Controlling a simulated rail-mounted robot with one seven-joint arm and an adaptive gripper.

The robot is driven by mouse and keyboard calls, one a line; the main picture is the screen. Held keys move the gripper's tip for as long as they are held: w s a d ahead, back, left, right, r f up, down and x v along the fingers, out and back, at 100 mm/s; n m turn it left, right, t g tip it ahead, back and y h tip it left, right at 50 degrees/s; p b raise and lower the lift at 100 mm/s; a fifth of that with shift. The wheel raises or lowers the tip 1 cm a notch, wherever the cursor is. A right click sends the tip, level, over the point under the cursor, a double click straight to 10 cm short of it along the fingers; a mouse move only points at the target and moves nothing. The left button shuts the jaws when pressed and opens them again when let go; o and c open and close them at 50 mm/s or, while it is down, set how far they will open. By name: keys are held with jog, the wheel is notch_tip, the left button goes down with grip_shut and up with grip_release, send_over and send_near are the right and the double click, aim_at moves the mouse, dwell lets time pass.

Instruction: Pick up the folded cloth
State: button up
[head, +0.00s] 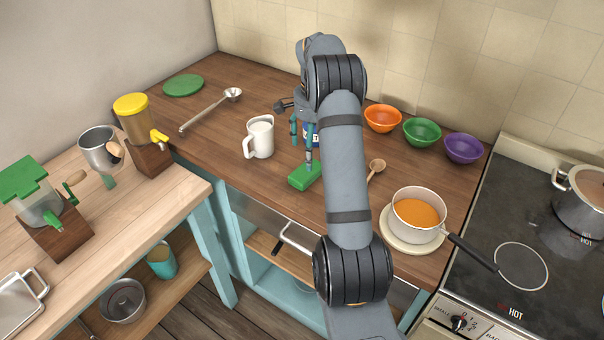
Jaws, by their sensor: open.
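A small green rectangular block-like thing (304,176) lies on the dark wooden counter, just left of my arm. It may be the folded cloth, but I cannot make out folds or fabric. My gripper (302,146) points down with its teal fingers apart and empty. It is just above and slightly behind the green thing; I cannot tell whether a fingertip touches it. My arm crosses the middle of the view and hides part of the counter behind it.
A white jug (260,138) stands close left of my gripper. A wooden spoon (376,167) and a saucepan of orange food (417,221) are on the right. Bowls line the back; counter left of the jug is mostly clear.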

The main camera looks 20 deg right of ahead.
aim_at(308, 173)
jog(key=f, duration=0.1)
jog(key=a+f, duration=0.1)
jog(key=shift+w+f, duration=0.25)
jog(key=shift+f, duration=0.05)
jog(key=shift+s+d+f+p, duration=0.15)
jog(key=shift+f+p, duration=0.2)
jog(key=shift+f, duration=0.15)
jog(key=f, duration=0.1)
jog(key=f+p, duration=0.1)
jog(key=f, duration=0.1)
jog(key=f+p, duration=0.1)
jog(key=shift+a+f, duration=0.15)
jog(key=shift+a, duration=0.15)
jog(key=shift+f, duration=0.3)
jog(key=c, duration=0.3)
jog(key=c, duration=1)
